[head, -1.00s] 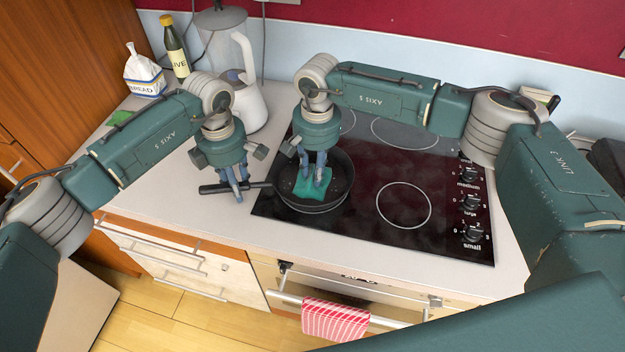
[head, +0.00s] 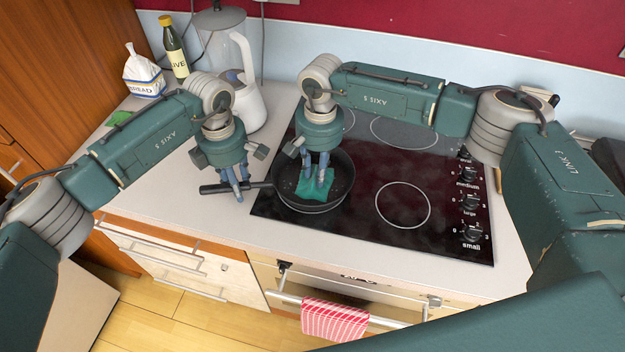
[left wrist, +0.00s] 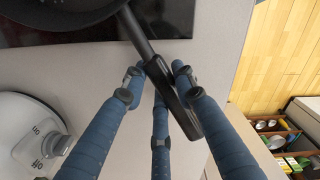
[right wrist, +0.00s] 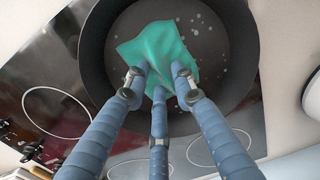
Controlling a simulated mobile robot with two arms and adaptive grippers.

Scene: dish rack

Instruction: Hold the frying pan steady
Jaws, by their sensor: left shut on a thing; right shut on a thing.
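The black frying pan (head: 338,177) sits on the left part of the hob, its handle (head: 212,188) pointing left over the counter. My left gripper (head: 238,194) is shut on the handle, which also shows between the fingers in the left wrist view (left wrist: 150,52). My right gripper (head: 316,186) is shut on a green cloth (head: 312,190) inside the pan. In the right wrist view the cloth (right wrist: 160,48) lies crumpled against the pan floor (right wrist: 208,45), where several pale spots show. The fingertips partly hide the cloth.
The black glass hob (head: 375,225) has free room right of the pan, with knobs (head: 471,203) at its right edge. A white kettle (head: 247,105), a bottle (head: 175,50) and a bread bag (head: 142,75) stand at the back left. A red-striped towel (head: 335,320) hangs in front.

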